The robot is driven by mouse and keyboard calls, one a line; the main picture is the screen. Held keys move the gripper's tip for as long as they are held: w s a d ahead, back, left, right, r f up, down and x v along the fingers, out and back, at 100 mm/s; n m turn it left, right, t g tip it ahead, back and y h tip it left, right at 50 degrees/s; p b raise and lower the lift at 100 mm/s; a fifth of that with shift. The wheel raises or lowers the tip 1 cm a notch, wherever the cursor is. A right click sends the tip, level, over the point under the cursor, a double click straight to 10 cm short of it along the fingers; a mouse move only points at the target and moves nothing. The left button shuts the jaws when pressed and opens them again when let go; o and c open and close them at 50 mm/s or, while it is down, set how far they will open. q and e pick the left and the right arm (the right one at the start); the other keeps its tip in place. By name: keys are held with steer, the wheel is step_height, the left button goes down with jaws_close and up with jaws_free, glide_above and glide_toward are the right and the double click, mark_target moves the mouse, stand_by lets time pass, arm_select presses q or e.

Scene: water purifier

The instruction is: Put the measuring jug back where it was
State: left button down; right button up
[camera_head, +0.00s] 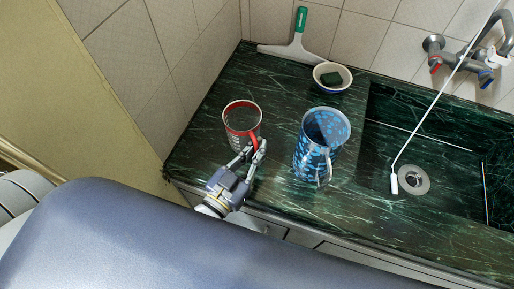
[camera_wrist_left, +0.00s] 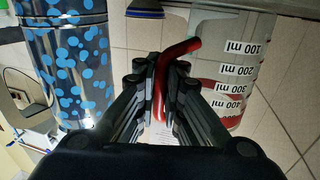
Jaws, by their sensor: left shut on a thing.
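The measuring jug (camera_head: 238,128) is grey with a red rim and red handle, at the left part of the dark green counter. In the left wrist view the jug (camera_wrist_left: 225,55) shows at the right with its ml labels. My left gripper (camera_head: 257,148) is shut on the red handle (camera_wrist_left: 165,85), at the jug's near right side. I cannot tell whether the jug's base touches the counter. My right gripper is not in view.
A blue spotted pitcher (camera_head: 309,160) stands right of the jug, with a gap between. A bowl with a dark sponge (camera_head: 332,78) and a green-handled squeegee (camera_head: 298,42) are behind. The sink (camera_head: 440,165) is at the right. Counter (camera_head: 215,100) left of the jug is clear.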

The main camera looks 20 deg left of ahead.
arm_select(q)
steer(key=c, duration=2.1)
jaws_free()
steer(key=shift+f, duration=0.1)
steer(key=shift+c, duration=0.2)
steer(key=o, duration=0.4)
steer(key=shift+o, duration=0.2)
steer(key=shift+s, duration=0.1)
steer(key=b+v, duration=0.2)
steer(key=v, duration=1)
